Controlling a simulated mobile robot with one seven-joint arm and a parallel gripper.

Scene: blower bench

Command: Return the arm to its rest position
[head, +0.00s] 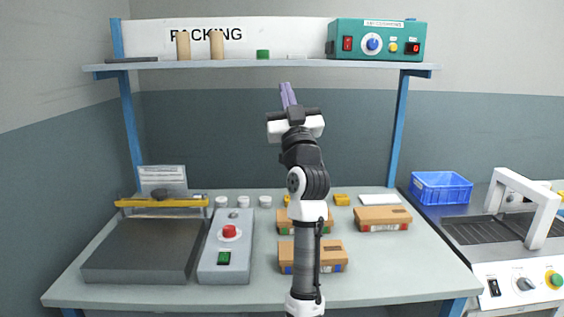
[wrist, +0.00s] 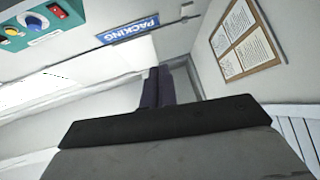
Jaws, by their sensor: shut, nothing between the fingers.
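My arm stands upright in front of the packing bench (head: 390,285) in the head view. My gripper (head: 288,94) is at its top, pointing up, in front of the back wall and below the upper shelf. Its purple-grey fingers are shut with nothing between them. In the wrist view the fingers (wrist: 157,87) also show together and empty, pointing toward the wall and ceiling area. My gripper touches nothing that I can see.
The shelf (head: 270,64) carries a teal control box (head: 345,50) and small items. Cardboard boxes (head: 382,218), a grey button box (head: 225,262) and a dark flat-topped device (head: 140,250) stand on the bench. A blue crate (head: 440,188) and a conveyor machine (head: 505,228) are at right.

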